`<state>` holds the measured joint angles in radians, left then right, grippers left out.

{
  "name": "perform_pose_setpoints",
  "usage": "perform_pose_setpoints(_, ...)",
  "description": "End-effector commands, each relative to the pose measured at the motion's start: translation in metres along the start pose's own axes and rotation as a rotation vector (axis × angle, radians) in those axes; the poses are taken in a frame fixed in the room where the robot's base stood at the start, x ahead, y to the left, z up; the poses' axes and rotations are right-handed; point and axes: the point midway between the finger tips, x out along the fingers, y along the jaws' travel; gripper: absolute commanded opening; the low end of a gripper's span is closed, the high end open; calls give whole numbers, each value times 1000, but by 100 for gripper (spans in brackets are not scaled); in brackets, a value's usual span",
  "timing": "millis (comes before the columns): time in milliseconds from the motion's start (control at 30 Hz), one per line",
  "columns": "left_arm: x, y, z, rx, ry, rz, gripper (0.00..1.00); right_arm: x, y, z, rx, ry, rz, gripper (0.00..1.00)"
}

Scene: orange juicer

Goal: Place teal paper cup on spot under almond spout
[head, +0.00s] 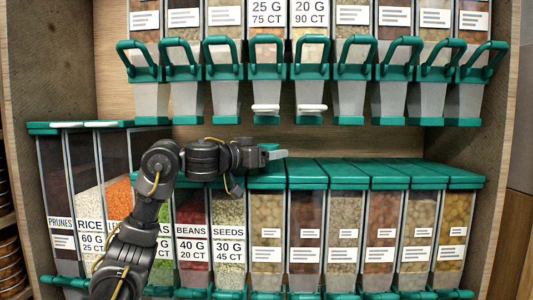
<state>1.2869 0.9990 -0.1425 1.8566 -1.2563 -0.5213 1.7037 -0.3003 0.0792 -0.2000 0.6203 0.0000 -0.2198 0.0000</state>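An upper row of clear dispensers with teal handles and spouts runs across the head view. The two centre ones carry price labels, "25 G 75 CT" (266,13) and "20 G 90 CT" (311,13). No label reading almond is legible. A small white piece sits at the spout of each, one on the left (265,109) and one on the right (311,109). My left gripper (274,153) is below the left one, pointing right, in front of the lower bins' lids. Its fingers are small and overlap teal behind, so its opening is unclear. I cannot make out a teal paper cup. My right gripper is out of view.
Lower bins with teal lids (400,171) fill the shelf below, labelled prunes, rice, beans, seeds and others. A wooden back panel (400,141) shows in the gap between rows. Shelf side walls stand at left (25,80) and right (497,90).

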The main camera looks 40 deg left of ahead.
Motion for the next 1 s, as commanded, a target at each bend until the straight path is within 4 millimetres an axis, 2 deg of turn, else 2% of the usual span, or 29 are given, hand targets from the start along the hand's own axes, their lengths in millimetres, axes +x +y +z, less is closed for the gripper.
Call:
perform_pose_setpoints(233,0,0,0,0,0,0,73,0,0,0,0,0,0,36)
perform_pose_setpoints(367,-1,0,-8,0,2,1,73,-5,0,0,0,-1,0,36)
perform_pose_setpoints(467,-16,0,-4,4,4,-2,73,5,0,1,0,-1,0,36)
perform_pose_setpoints(800,-87,0,-3,4,5,-2,73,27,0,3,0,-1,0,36)
perform_pose_setpoints(1000,-113,0,-4,2,3,-1,73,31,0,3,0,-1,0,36)
